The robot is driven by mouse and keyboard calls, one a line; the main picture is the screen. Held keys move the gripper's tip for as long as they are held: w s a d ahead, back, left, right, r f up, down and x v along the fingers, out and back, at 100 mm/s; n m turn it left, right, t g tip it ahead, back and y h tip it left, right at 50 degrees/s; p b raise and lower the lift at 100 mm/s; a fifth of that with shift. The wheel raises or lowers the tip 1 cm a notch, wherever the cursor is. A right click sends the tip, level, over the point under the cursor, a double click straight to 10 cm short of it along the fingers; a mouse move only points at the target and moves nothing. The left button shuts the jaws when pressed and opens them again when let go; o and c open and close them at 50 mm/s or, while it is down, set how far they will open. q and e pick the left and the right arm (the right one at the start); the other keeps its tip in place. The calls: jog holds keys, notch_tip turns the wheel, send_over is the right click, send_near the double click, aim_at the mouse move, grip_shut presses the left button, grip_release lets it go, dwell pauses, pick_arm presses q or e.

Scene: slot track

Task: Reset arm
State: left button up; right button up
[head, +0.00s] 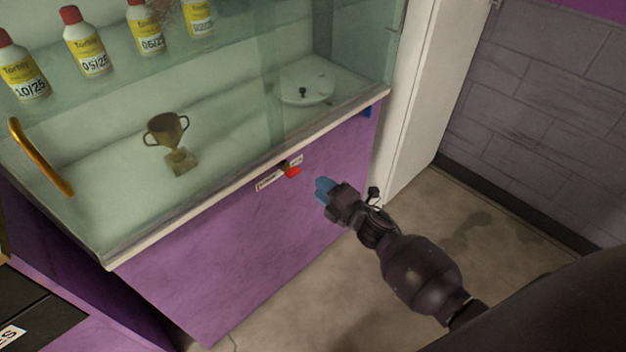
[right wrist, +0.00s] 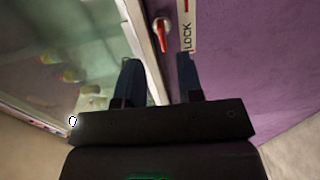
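My right gripper (head: 323,190) is in front of the purple front of the display cabinet, a little right of and below a red lock lever (head: 291,171). In the right wrist view, its two dark blue fingers (right wrist: 158,72) stand apart with nothing between them. The red lever (right wrist: 161,32) shows beyond the fingertips, beside a white label reading LOCK (right wrist: 187,28). The gripper looks apart from the lever. My left gripper is not in view.
The glass cabinet holds a bronze trophy cup (head: 170,142), a white dish (head: 305,90) and several red-capped bottles (head: 88,42) on the upper shelf. A yellow handle (head: 40,158) is at its left. Bare floor (head: 500,225) lies right, before a grey tiled wall (head: 545,90).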

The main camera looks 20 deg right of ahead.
jog(key=shift+s+d, duration=0.2)
jog(key=shift+s, duration=0.4)
jog(key=s+d+f+m+g+h+p, duration=0.1)
jog(key=s+m+g+h, duration=0.2)
jog(key=s+m, duration=0.7)
jog(key=s+d+f+m+g+h+p, duration=0.1)
jog(key=s+m+g+h+p, duration=0.1)
jog(key=s+m, duration=0.8)
jog(key=s+g+h, duration=0.1)
jog(key=s, duration=0.7)
jog(key=shift+s+f+m, duration=0.2)
jog(key=shift+f+m, duration=0.1)
jog(key=shift+f, duration=0.05)
jog(key=shift+o, duration=0.3)
